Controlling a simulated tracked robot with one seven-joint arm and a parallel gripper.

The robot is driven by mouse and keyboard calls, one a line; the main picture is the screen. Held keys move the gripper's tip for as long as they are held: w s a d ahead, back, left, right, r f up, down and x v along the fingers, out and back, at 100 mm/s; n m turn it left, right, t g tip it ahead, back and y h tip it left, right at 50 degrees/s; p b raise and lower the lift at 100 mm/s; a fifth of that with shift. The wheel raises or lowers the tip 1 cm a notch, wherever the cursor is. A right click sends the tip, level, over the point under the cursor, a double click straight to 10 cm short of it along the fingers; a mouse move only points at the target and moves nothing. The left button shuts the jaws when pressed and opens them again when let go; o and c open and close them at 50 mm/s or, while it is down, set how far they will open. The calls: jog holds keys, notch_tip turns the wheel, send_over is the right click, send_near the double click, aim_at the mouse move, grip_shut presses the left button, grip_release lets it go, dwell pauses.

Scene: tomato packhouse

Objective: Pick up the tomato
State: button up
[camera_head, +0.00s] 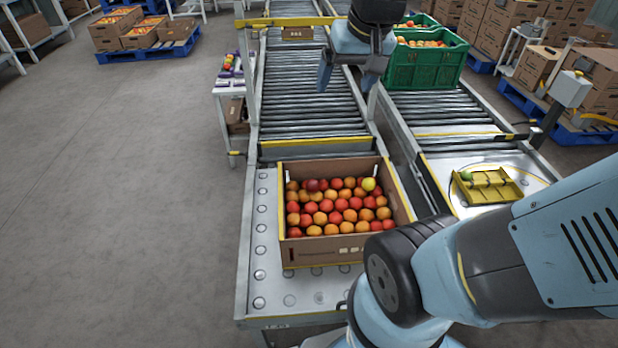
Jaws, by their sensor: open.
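Many red and orange tomatoes (342,204) fill an open cardboard box (325,253) in the middle of the view. A dark red one (312,185) and a yellow one (368,184) lie on top near the back of the box. A small green round thing (466,176) sits at the left end of a yellow tray (507,192) to the right. My gripper (349,84) is open and appears empty, above the roller conveyor and beyond the box in the picture. No single tomato is marked out.
The box stands on a ball-transfer table (262,225) at the end of a roller conveyor (312,100). Green crates (425,68) stand on a second conveyor at the right. A small side table (226,88) is at the left. Open floor (110,190) fills the left.

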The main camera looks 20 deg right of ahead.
jog(key=w+f+m+g, duration=0.1)
jog(key=w+f, duration=0.5)
jog(key=w, duration=0.3)
jog(key=m+g, duration=0.3)
jog(key=g, duration=0.1)
send_over(313, 182)
notch_tip(313, 182, down, 28)
jog(key=shift+h, duration=0.4)
notch_tip(313, 182, down, 9)
jog(key=shift+f, duration=0.1)
jog(key=shift+a+f, duration=0.1)
jog(key=shift+f, duration=2.5)
jog(key=shift+c, duration=0.2)
jog(key=c, duration=0.8)
